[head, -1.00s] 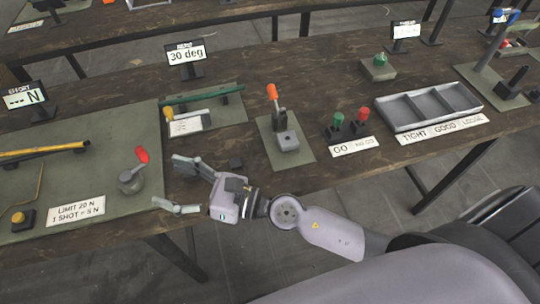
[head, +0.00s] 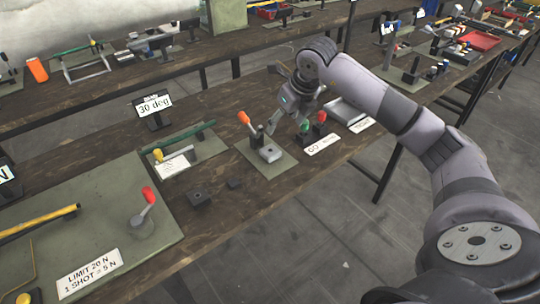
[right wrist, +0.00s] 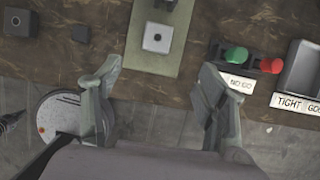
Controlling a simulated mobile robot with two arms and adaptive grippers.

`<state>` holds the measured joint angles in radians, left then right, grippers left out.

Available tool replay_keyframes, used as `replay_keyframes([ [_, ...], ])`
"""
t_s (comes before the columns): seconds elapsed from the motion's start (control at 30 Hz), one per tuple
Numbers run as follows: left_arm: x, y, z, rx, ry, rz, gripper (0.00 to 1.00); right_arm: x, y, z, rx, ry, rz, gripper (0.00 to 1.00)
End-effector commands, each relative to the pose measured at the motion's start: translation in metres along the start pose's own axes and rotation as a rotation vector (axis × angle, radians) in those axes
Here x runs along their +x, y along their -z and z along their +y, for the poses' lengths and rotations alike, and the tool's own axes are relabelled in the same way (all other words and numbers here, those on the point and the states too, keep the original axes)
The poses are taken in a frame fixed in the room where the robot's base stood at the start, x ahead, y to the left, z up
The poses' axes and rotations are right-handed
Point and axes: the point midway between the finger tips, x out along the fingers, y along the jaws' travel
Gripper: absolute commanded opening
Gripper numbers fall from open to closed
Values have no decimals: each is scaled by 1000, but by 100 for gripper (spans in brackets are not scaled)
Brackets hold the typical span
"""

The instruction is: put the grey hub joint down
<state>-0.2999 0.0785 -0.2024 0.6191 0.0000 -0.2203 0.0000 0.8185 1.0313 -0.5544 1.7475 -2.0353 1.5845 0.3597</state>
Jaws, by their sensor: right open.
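A light grey square block with a dark centre (head: 270,153) sits on a small green mat beside an orange-handled lever. It also shows in the right wrist view (right wrist: 157,37). A dark square block with a hole (head: 198,197) lies on the bare table to its left. I cannot tell for sure which piece is the grey hub joint. My right gripper (head: 273,97) is open above the bench, near the orange lever in the picture. In the right wrist view its fingers (right wrist: 162,70) are wide apart with nothing between them. My left gripper is not in view.
A small dark block (head: 236,183) lies near the mat's left side. Green and red buttons (head: 304,127) and a grey tray (head: 345,112) stand to the right. A red-handled lever (head: 148,196) stands on the large left mat. Bare table lies along the front edge.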

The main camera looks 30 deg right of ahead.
Motion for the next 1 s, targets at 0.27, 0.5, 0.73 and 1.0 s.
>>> replay_keyframes([
  [0.27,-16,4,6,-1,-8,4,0,61,0,2,-1,-5,4,67],
  [0.5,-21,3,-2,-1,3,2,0,91,0,2,-4,-4,-1,67],
  [0.73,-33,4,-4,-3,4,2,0,111,3,4,-2,-6,4,67],
  [1.0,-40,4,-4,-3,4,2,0,144,4,4,-4,-4,0,67],
])
